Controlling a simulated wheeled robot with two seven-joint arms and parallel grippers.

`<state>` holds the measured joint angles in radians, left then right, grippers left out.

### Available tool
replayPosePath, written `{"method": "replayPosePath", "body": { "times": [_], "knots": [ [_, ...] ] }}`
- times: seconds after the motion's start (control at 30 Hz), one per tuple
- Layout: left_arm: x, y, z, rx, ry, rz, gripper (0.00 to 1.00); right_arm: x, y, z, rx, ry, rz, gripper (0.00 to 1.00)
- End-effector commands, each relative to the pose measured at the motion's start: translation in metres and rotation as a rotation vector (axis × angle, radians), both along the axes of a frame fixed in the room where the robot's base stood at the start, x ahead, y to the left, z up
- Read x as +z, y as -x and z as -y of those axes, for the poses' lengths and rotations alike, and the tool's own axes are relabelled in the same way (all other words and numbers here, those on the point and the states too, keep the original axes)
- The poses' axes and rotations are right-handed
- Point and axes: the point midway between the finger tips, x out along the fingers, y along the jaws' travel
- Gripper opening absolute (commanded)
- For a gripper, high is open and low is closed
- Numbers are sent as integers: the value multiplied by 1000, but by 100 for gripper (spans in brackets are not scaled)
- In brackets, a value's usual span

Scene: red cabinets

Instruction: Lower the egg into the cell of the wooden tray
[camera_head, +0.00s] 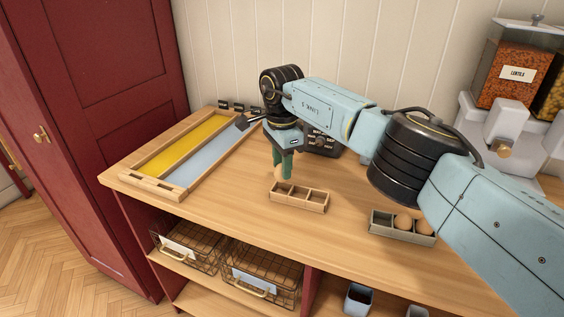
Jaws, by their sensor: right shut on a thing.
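My right gripper (283,170) points down with its green fingers shut on an egg (279,174), of which only a small tan part shows beside the fingers. The small wooden tray (299,206) with open cells lies on the counter just below and in front of the gripper. The egg appears at the tray's back left, near its left cell; I cannot tell whether it is above the cell or behind the tray. The tray's visible cells look empty. My left gripper is not in view.
A grey-green tray (382,226) with brown eggs (402,222) stands to the right, partly under my right arm. A wooden frame with yellow and pale blue panels (170,148) lies at the left. A dark box (323,145) and lentil dispenser (513,72) stand behind.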

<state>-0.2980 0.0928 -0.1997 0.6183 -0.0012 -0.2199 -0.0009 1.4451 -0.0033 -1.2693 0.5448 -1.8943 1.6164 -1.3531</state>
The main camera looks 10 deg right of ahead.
Motion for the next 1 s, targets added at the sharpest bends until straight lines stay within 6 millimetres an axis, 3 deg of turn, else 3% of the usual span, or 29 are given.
{"method": "replayPosePath", "body": {
  "times": [0.57,1.0],
  "knots": [
    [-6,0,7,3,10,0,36,-9,0,0,0,0,0,27],
    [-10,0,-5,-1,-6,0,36,-16,0,0,0,0,0,27]
  ]
}}
